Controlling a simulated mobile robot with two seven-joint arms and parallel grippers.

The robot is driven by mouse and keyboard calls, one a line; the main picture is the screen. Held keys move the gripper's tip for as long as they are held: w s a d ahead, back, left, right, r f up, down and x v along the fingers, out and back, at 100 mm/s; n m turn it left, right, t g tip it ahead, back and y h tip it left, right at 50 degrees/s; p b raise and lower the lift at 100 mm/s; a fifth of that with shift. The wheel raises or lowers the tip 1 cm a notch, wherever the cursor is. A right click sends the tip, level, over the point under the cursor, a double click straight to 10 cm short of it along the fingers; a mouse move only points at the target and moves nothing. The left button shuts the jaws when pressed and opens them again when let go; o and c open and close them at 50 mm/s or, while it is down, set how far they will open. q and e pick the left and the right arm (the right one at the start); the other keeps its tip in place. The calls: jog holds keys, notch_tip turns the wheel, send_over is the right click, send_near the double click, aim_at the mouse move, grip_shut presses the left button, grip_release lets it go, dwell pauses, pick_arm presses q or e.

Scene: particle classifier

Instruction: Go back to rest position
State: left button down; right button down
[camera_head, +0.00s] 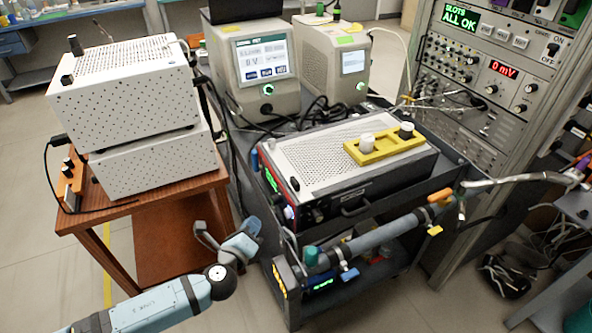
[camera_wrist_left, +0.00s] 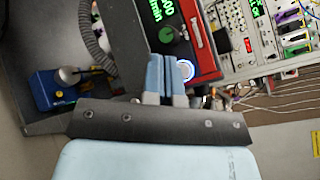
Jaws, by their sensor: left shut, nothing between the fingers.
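My left arm comes in from the lower left of the head view. My left gripper (camera_head: 250,228) hangs over the floor between the wooden table and the dark cart, in front of the instruments. In the left wrist view its two light blue fingers (camera_wrist_left: 164,62) lie together, shut and with nothing between them. Behind the fingers in that view are a red-fronted instrument (camera_wrist_left: 192,30) with a lit ring and green digits. My right gripper is in neither view.
A wooden table (camera_head: 135,212) with white perforated boxes (camera_head: 125,100) stands left of my gripper. A dark cart (camera_head: 365,192) carries a flat instrument with a yellow two-hole holder (camera_head: 384,146). A rack (camera_head: 490,80) stands right. Floor at lower left is clear.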

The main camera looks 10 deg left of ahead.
pick_arm(q)
jog(key=s+a+n+g+p, duration=0.1)
jog(key=s+n+g+p, duration=0.5)
jog(key=s+n, duration=1.7)
jog(key=n+p, duration=0.2)
jog(key=p, duration=0.3)
jog(key=shift+s+a+p, duration=0.2)
jog(key=shift+a+p, duration=0.05)
jog(key=shift+p, duration=0.1)
jog(key=shift+f, duration=0.1)
